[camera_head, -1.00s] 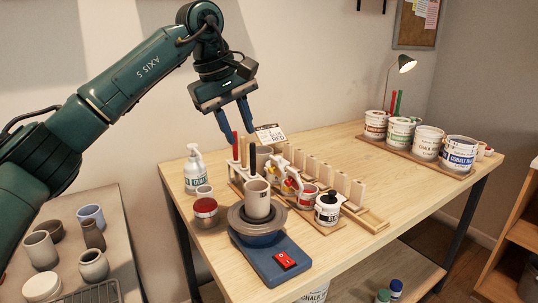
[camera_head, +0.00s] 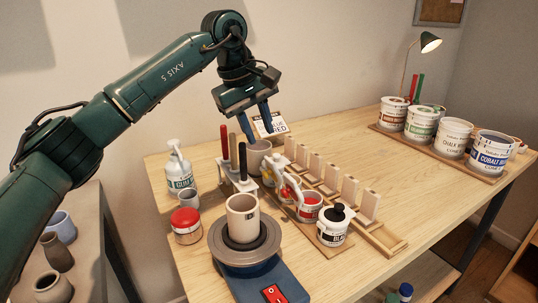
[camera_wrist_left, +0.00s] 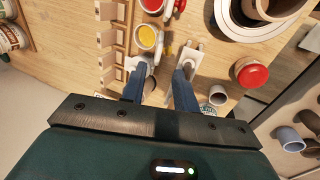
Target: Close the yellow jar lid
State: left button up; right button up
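The yellow jar (camera_wrist_left: 147,36) is in the left wrist view, with its top open and yellow paint showing. A narrow upright piece (camera_wrist_left: 159,46) stands at its right rim and may be its lid, seen edge-on. In the head view this jar is largely hidden among the row of jars. My left gripper (camera_head: 256,134) is open and empty above the back of the table, behind the jar row. Its two blue fingers (camera_wrist_left: 159,80) point toward the tool holder and jar area in the left wrist view. My right gripper is not in view.
A red jar (camera_head: 309,207) and a black-lidded jar (camera_head: 333,225) stand in front. A tool holder (camera_head: 243,183) with upright handles, a pottery wheel (camera_head: 245,250) with a cup, and a wooden rack (camera_head: 385,238) surround them. The table's right middle is clear.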

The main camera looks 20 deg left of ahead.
aim_at(270, 160)
pick_arm(q)
jog(key=x, duration=0.8)
jog(key=shift+c, duration=0.2)
jog(key=shift+r, duration=0.1)
grip_shut()
